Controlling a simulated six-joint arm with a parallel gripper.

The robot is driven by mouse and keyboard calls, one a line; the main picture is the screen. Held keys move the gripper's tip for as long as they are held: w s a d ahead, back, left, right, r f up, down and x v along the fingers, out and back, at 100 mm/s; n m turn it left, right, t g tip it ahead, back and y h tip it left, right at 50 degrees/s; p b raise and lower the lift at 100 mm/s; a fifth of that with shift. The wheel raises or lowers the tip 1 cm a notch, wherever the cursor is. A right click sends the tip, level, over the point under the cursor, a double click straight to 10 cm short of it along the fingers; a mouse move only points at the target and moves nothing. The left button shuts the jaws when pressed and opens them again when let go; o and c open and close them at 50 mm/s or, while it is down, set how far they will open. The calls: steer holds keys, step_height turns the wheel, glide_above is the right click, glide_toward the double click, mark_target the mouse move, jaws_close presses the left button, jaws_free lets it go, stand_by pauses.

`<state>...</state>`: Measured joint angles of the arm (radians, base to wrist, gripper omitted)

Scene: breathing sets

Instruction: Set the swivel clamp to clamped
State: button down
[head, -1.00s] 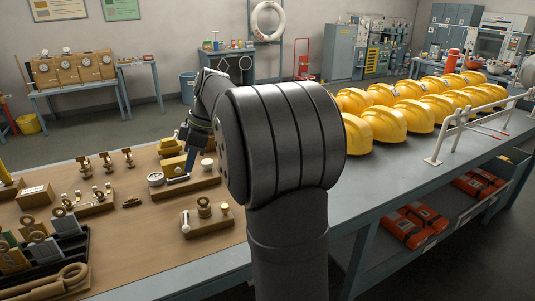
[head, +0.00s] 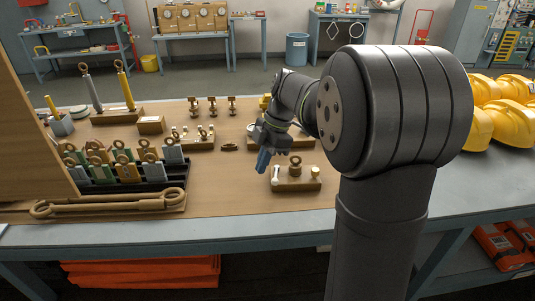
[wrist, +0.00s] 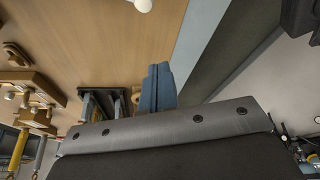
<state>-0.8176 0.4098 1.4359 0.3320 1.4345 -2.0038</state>
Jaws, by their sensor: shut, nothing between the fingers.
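A small wooden base (head: 312,184) near the bench's front edge carries a white upright piece (head: 276,174) at its left end, a brown ring-topped part (head: 295,167) in the middle and a cream knob (head: 315,172) at the right. It looks like the swivel clamp, but its setting cannot be read. My gripper (head: 263,161) has blue fingers pointing down, just behind and left of the white piece. They appear above it; contact cannot be told. In the wrist view the fingers (wrist: 158,88) are together and empty. A white round knob (wrist: 143,5) shows at the top edge.
A black tray of tagged pieces (head: 153,185) and a long brown double-ringed bar (head: 110,204) lie to the left. Another wooden base with small fittings (head: 190,144) stands behind left. A brown oval ring (head: 229,147) lies between. Bare bench (head: 228,185) separates the tray and clamp.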

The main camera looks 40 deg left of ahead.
mark_target(274, 182)
steer(key=x, duration=0.5)
steer(key=shift+f, duration=0.25)
steer(key=w, duration=0.1)
steer(key=w+d, duration=0.1)
steer(key=shift+w+f, duration=0.1)
steer(key=shift+w, duration=0.15)
steer(key=shift+w+d+f, duration=0.1)
steer(key=shift+w+d, duration=0.15)
steer(key=shift+w, duration=0.3)
steer(key=shift+w+d, duration=0.75)
steer(key=shift+f, duration=0.1)
steer(key=shift+a, duration=0.15)
